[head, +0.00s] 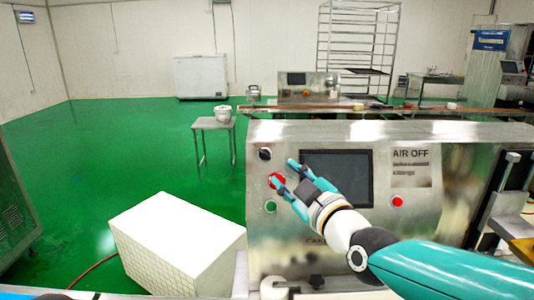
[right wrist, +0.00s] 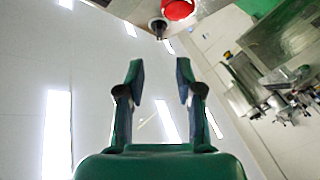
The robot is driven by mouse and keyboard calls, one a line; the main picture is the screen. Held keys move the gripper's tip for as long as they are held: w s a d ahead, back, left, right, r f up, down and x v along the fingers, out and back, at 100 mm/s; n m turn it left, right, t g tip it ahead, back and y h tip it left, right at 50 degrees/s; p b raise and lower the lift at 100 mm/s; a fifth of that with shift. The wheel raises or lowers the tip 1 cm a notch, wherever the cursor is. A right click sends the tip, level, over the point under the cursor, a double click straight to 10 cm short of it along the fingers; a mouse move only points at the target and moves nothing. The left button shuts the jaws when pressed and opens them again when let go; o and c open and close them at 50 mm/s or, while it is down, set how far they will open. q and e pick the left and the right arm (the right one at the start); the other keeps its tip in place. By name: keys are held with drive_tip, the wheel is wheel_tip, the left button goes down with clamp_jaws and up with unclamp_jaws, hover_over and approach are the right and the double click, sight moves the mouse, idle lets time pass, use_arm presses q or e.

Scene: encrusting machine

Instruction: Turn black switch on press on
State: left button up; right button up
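The black switch (head: 265,154) is a dark round knob at the upper left of the steel machine's front panel (head: 420,205). It also shows at the top of the right wrist view (right wrist: 158,27), beside the red button (right wrist: 178,9). In the head view the red button (head: 276,181) sits below the switch, partly behind a fingertip. My right gripper (head: 284,171) is open and empty, its fingers spread in front of the panel, right of and below the switch. In the right wrist view my gripper (right wrist: 158,70) shows a clear gap between the fingers. My left gripper is not in view.
A dark screen (head: 338,172) lies right of the switch, and a green button (head: 270,206) sits below the red one. Another red button (head: 397,201) is at the right. A white box (head: 175,245) stands left of the machine. Green floor is free at the left.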

sight(264, 155)
drive_tip(key=p+x, duration=0.2)
drive_tip(key=x, duration=0.8)
drive_tip(key=shift+w+p, duration=0.1)
drive_tip(key=shift+p, duration=0.25)
clamp_jaws()
